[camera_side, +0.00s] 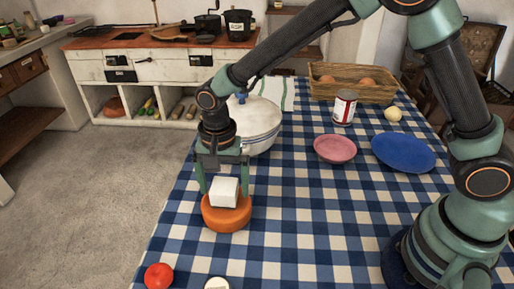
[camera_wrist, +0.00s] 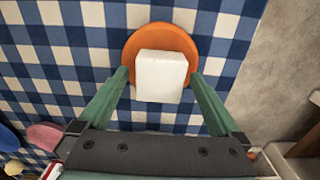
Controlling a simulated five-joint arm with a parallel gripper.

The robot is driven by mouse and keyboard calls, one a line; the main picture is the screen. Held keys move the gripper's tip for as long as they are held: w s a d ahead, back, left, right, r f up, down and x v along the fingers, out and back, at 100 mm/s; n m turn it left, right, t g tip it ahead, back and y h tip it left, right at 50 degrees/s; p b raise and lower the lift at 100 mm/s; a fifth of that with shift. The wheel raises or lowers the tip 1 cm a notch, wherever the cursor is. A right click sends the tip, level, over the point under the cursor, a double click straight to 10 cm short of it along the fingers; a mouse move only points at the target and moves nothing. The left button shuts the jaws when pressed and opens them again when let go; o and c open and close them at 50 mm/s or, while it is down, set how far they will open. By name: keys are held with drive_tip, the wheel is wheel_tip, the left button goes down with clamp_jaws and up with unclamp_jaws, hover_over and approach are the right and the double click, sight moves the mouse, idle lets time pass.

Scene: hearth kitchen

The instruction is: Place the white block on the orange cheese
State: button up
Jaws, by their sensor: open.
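The white block (camera_side: 225,192) sits on top of the round orange cheese (camera_side: 227,218) on the checked tablecloth. In the wrist view the white block (camera_wrist: 161,76) covers the middle of the orange cheese (camera_wrist: 158,38), whose far rim shows beyond it. My gripper (camera_side: 223,188) is open, with its fingers down on either side of the block. In the wrist view my gripper (camera_wrist: 161,82) shows a gap between each finger and the block. The block's underside is hidden.
A white lidded pot (camera_side: 259,128) stands just behind my gripper. A red tomato (camera_side: 159,276) lies at the near left edge. A pink plate (camera_side: 335,149), a blue plate (camera_side: 403,152), a can (camera_side: 344,107) and a basket (camera_side: 352,84) are to the right. Cloth right of the cheese is clear.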

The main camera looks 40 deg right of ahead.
sight(225, 185)
wheel_tip(225, 185, up, 11)
drive_tip(key=s+d+r+n+t, duration=0.2)
drive_tip(key=s+d+r+n, duration=0.1)
drive_tip(key=d, duration=0.7)
drive_tip(key=s+d+r+n+t, duration=0.3)
drive_tip(key=s+d+n, duration=0.3)
drive_tip(key=d, duration=0.5)
drive_tip(key=shift+s+r+t, duration=0.3)
drive_tip(key=shift+s+r, duration=0.05)
drive_tip(key=shift+s, duration=0.35)
